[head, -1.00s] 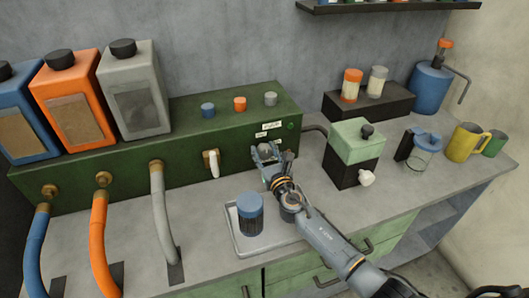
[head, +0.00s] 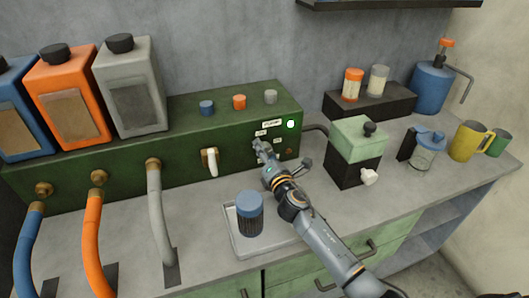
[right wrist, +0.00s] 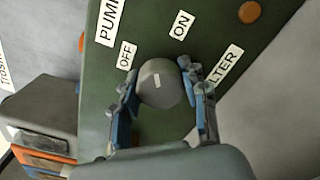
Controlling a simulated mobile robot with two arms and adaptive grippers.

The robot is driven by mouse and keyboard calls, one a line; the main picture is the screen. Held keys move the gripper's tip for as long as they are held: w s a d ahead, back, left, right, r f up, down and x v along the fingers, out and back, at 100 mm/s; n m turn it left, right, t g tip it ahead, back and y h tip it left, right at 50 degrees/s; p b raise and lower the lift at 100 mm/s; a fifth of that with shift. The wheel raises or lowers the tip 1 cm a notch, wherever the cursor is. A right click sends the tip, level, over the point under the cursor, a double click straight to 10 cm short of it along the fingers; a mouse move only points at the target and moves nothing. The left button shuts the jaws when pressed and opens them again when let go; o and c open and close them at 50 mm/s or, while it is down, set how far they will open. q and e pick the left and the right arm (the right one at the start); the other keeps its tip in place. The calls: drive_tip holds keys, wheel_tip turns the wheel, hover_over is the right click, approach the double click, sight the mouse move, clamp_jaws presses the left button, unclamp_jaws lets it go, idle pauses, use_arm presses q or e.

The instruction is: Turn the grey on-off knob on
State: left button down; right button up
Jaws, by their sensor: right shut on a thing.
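The grey on-off knob (right wrist: 158,83) is on the front of the green pump box (head: 225,128), with a short white mark on its face. An OFF label (right wrist: 126,55) and an ON label (right wrist: 181,25) are beside it in the tilted right wrist view. The mark points roughly between these labels. My right gripper (right wrist: 166,92) is shut on the knob, one finger on each side. In the head view, my right gripper (head: 262,147) hides the knob. A small round lamp (head: 290,124) on the box glows white. My left gripper is not in view.
A white tap handle (head: 210,161) is left of the gripper. A green-and-black dispenser (head: 355,140) stands to the right. The counter at front left carries several hoses.

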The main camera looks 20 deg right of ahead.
drive_tip(key=m, duration=0.6)
drive_tip(key=shift+b, duration=0.4)
drive_tip(key=shift+m, duration=0.4)
drive_tip(key=o, duration=1.2)
drive_tip(key=shift+s, duration=0.15)
drive_tip(key=s, duration=1.1)
drive_tip(key=shift+s+d, duration=0.25)
drive_tip(key=shift+s, duration=0.1)
